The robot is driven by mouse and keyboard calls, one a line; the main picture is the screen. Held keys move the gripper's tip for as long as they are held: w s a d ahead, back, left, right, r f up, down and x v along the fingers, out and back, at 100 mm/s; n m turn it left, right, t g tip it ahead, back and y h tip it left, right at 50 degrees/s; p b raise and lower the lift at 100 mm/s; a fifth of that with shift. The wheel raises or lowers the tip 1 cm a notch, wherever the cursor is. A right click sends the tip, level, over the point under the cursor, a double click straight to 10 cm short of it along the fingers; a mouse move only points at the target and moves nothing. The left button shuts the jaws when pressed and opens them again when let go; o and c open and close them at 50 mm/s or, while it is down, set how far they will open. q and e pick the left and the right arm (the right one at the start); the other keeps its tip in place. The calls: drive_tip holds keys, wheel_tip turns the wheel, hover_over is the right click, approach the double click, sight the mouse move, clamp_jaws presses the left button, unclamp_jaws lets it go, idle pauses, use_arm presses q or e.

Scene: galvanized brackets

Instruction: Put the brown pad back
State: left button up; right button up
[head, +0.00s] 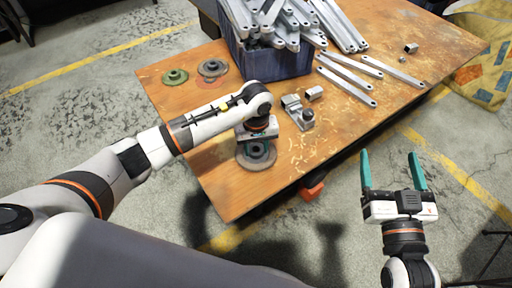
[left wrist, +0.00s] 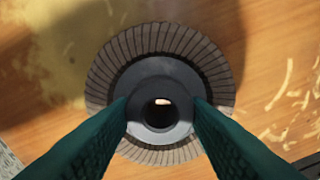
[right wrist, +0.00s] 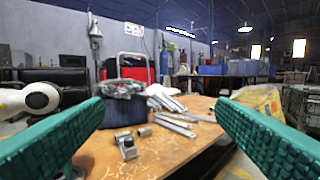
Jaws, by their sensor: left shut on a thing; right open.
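A grey-brown flap disc with a dark grey hub, which looks like the brown pad (left wrist: 205,57), is under my left gripper (left wrist: 160,108). The gripper points down and its green fingers are shut on the hub. In the head view the pad (head: 257,160) is at the near side of the wooden table, partly hidden by my left gripper (head: 256,138). I cannot tell whether it touches the tabletop. My right gripper (head: 392,172) is open and empty, off the table's right front side.
A green disc (head: 175,77) and a grey disc (head: 212,68) lie at the table's back left. A blue crate (head: 270,64) holds galvanized brackets. Metal fittings (head: 299,112) lie right of my left gripper, and loose bars (head: 345,86) behind them. Wood shavings litter the table (head: 225,190).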

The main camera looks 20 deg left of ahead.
use_arm(q)
drive_tip(key=shift+f, duration=0.1)
drive_tip(key=o, duration=0.9)
use_arm(e)
drive_tip(key=shift+s+r+t, duration=0.1)
drive_tip(key=shift+r+t, duration=0.2)
drive_tip(key=shift+r, duration=0.2)
